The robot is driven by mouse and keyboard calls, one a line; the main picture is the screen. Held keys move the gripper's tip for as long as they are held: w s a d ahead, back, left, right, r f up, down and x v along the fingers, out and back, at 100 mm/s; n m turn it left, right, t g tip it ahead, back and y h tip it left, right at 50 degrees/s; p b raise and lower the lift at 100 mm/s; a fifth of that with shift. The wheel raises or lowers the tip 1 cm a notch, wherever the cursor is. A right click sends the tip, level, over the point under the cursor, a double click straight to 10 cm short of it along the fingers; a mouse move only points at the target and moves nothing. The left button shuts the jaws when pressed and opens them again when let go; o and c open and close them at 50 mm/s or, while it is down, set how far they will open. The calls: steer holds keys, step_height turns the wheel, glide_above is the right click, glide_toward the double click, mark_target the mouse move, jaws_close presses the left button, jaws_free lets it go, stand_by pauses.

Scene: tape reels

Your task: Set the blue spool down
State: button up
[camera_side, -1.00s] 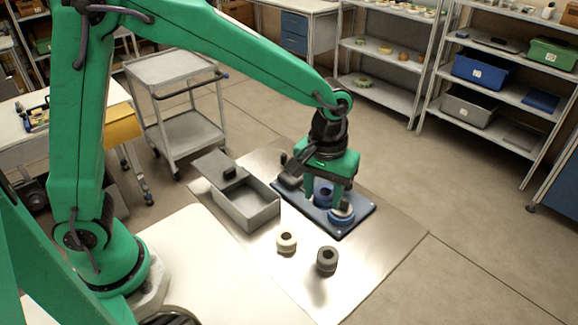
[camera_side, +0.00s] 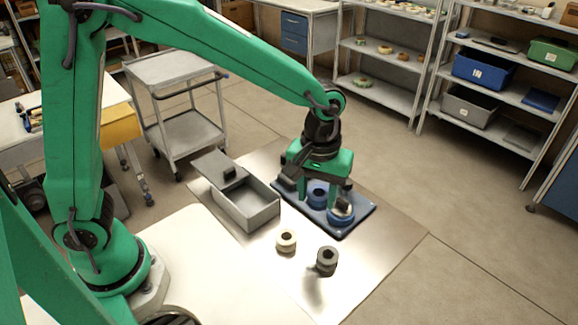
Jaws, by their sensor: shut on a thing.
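My gripper (camera_side: 323,192) points down over a dark blue board (camera_side: 361,212). It is shut on the blue spool (camera_side: 317,196), which shows between the fingers, upright. The spool is over the board; I cannot tell whether its underside touches it.
The sheet's right front is clear.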

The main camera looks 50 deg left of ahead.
steer(key=s+a+n, duration=0.5)
steer(key=s+n, duration=0.5)
steer(key=n, duration=0.2)
steer(key=shift+s+a+f, duration=0.2)
steer(key=shift+a+f, duration=0.1)
steer(key=shift+f, duration=0.15)
glide_toward(256, 204)
steer(key=d, duration=0.1)
steer(key=s+d+f, duration=0.1)
steer(key=s+d, duration=0.1)
steer(key=shift+f, duration=0.35)
steer(key=shift+f, duration=0.1)
steer(key=shift+f, duration=1.9)
steer(key=shift+f, duration=0.15)
